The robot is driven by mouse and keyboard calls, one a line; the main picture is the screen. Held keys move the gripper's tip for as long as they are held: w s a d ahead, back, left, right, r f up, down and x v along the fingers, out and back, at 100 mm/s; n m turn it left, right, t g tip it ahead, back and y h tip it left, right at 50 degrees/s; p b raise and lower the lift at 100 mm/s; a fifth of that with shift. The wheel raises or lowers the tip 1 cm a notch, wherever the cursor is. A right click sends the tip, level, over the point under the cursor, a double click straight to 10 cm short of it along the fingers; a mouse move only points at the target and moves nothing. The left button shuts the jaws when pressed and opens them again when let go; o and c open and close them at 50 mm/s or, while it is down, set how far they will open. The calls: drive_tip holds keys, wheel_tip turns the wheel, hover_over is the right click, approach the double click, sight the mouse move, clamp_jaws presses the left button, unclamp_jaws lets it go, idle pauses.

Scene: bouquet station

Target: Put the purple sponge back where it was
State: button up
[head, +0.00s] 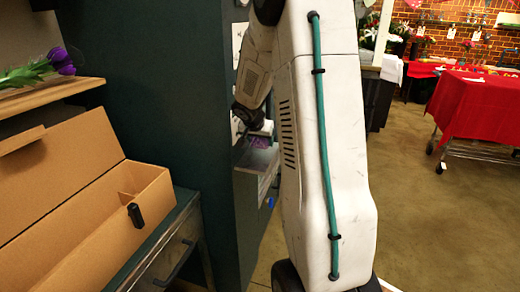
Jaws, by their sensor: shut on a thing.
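My gripper (262,128) is at the middle of the head view, small and partly hidden behind my own arm. It is shut on the purple sponge (260,142), of which only a small purple patch shows just below the fingers. The sponge is over or in a pale open drawer or tray (258,160) at the side of the dark green cabinet (165,90). I cannot tell whether the sponge touches it.
An open cardboard box (75,205) with a black object (135,215) at its edge stands on a green drawer unit at left. Purple tulips (62,62) lie on a wooden shelf above. A red-covered table (480,108) stands at right; the floor between is clear.

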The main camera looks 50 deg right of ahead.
sight(259, 145)
drive_tip(key=shift+a+f, duration=0.1)
drive_tip(key=shift+f, duration=1.65)
drive_tip(key=shift+f, duration=0.1)
drive_tip(key=o, duration=0.7)
drive_tip(key=shift+c, duration=0.2)
drive_tip(key=shift+s+a+r, duration=0.1)
drive_tip(key=shift+a+r, duration=0.05)
drive_tip(key=shift+r, duration=0.25)
drive_tip(key=v, duration=1.1)
drive_tip(key=shift+s+a+r, duration=0.1)
drive_tip(key=shift+r, duration=0.05)
